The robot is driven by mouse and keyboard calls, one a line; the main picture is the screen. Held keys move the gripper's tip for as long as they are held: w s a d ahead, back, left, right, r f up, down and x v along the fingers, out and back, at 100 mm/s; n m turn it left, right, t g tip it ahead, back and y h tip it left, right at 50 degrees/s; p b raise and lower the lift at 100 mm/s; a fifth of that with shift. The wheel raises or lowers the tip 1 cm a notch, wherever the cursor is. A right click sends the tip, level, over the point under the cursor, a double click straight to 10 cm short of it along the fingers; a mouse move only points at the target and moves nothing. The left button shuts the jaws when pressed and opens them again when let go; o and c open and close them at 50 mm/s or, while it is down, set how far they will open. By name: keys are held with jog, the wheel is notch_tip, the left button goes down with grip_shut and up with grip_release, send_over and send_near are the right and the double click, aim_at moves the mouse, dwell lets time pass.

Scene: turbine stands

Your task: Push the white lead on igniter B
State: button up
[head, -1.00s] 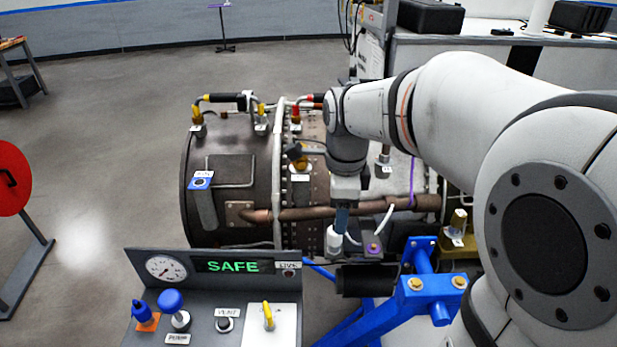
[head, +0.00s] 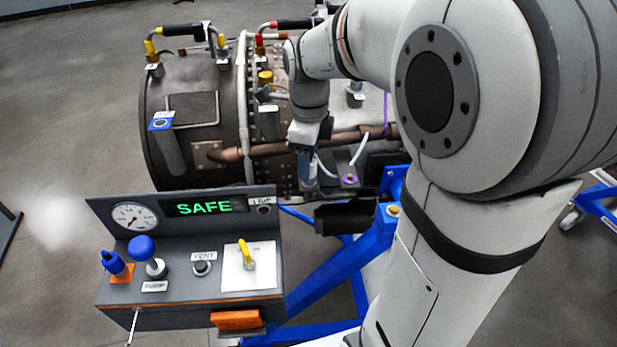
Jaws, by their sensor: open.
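The turbine engine (head: 190,108) lies on a blue stand. My gripper (head: 307,178) points down at the engine's lower near side, just below the brown pipe. It is open; its fingertips are small and partly lost against a white cylindrical end (head: 308,187) there, so I cannot tell whether they touch it. A short white lead (head: 326,168) curves away just right of my gripper. A second white lead (head: 359,150) rises above a fitting with a purple ring (head: 349,179). No igniter B label is readable. My arm hides part of the engine's right side.
A control box (head: 180,270) with a gauge, a green SAFE display (head: 205,207), blue knobs and a yellow lever (head: 246,252) stands in front. The brown pipe (head: 265,150) runs close by my gripper. Blue stand beams (head: 335,275) lie below. The floor at left is clear.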

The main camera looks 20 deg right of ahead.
jog(key=shift+f+b, duration=0.35)
jog(key=shift+f, duration=0.55)
jog(key=shift+c, duration=0.5)
grip_shut()
